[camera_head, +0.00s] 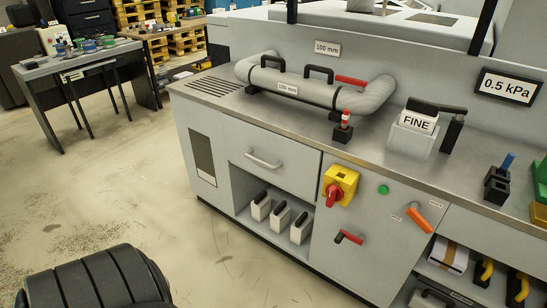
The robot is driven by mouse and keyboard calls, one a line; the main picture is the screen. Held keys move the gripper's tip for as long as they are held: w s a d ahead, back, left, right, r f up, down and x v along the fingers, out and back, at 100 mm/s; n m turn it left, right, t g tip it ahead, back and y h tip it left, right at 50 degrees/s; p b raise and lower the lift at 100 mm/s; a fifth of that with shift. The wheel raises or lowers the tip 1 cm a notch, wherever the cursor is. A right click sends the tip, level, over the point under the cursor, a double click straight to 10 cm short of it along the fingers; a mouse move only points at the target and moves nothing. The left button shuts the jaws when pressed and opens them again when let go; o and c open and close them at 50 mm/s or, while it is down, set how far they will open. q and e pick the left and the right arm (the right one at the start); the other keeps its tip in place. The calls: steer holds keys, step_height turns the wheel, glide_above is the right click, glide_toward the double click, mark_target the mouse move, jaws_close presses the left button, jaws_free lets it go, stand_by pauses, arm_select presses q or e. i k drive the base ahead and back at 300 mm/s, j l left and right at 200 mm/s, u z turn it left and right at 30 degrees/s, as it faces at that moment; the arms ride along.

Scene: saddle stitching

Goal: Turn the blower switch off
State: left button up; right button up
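A rotary switch (338,187) with a red knob on a yellow housing sits on the front of the grey cabinet. Its red grip points downward, slightly tilted. No readable label marks it as the blower switch. A green round button (383,190) is to its right. A red-tipped lever (348,237) is below it, and an orange-handled lever (418,218) is to the lower right, beside small labels too small to read. Neither of my grippers is in view.
The steel counter (375,155) carries a grey pipe (318,90) with black handles, a "FINE" box (414,132) and a black block (497,185). A drawer (272,160) and open shelves are below. A dark table (75,62) stands left. The floor before the cabinet is clear.

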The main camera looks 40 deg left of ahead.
mark_target(334, 193)
steer(key=u, duration=0.95)
